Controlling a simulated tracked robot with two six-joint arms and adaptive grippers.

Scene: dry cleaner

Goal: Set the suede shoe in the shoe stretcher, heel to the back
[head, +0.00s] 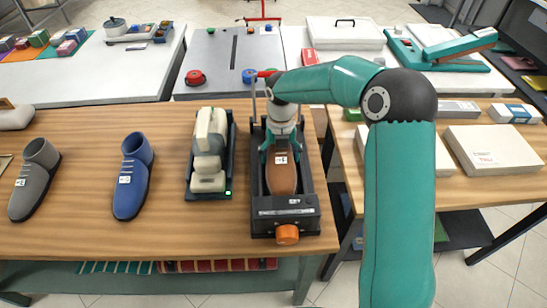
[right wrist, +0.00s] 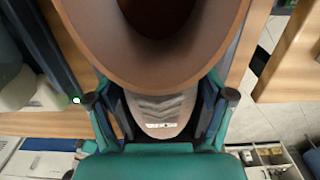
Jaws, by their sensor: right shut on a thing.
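The brown shoe (head: 282,178) is in the dark frame with an orange knob (head: 285,212), which looks like the shoe stretcher. The shoe's toe points to the near end and its heel to the far end. A small white tag is on it. My right gripper (head: 281,143) is shut on the shoe near its heel end. In the right wrist view the shoe's wide opening (right wrist: 165,70) fills the top, with the fingers of my right gripper (right wrist: 160,105) on both sides below it. I cannot tell whether the shoe rests on the frame's bed. My left gripper is not in view.
A dark device with cream blocks and a green light (head: 209,165) stands close to the left. A blue shoe (head: 133,180) and a grey shoe (head: 36,180) stand further left. White boxes (head: 490,150) lie on the right table, across a gap. The wood between the blue shoe and the cream-block device is clear.

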